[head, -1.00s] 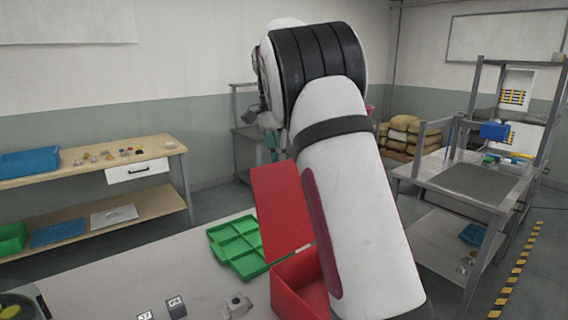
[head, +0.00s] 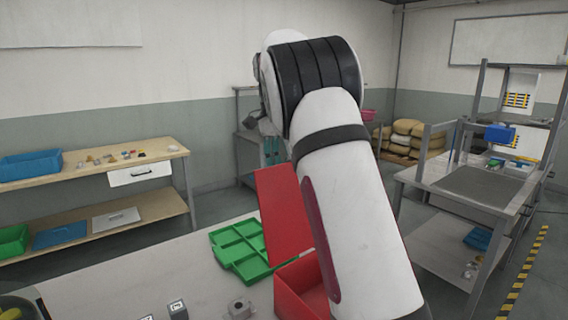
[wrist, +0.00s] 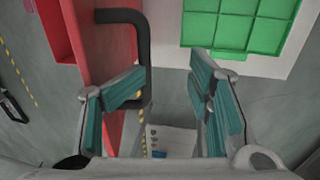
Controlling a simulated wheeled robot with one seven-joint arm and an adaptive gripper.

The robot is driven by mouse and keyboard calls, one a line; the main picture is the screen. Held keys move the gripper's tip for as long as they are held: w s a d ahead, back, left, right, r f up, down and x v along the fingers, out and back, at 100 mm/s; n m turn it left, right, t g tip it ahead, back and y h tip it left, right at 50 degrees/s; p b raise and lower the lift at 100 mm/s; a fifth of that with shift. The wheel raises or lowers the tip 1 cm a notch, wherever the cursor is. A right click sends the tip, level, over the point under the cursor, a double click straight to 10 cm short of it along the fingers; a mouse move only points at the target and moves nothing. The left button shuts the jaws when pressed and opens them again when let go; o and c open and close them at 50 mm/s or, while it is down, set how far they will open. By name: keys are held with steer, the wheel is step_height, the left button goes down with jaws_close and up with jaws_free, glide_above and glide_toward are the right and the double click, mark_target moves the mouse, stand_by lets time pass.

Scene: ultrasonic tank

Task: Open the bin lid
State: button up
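The red bin (head: 291,293) stands on the table, partly hidden behind my arm. Its red lid (head: 280,215) is raised and stands steeply up from the bin. In the wrist view the lid (wrist: 112,70) is seen close up with its black handle (wrist: 142,50). My gripper (wrist: 165,90) is open, with its teal-padded fingers well apart. The left finger overlaps the lower end of the handle in this view; I cannot tell if they touch. In the head view only part of the gripper (head: 272,151) shows, beyond the lid.
A green divided tray (head: 240,248) lies beside the bin on the table. A small grey metal part (head: 240,308) and dark labelled blocks sit near the front. A wooden workbench (head: 100,168) stands at the left, a metal workstation (head: 470,185) at the right.

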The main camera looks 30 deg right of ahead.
steer(key=shift+a+f, duration=0.1)
steer(key=shift+f, duration=0.8)
step_height(320, 180, up, 9)
steer(key=w, duration=0.1)
steer(key=shift+w, duration=0.15)
steer(key=shift+r, duration=0.1)
stand_by(0.4)
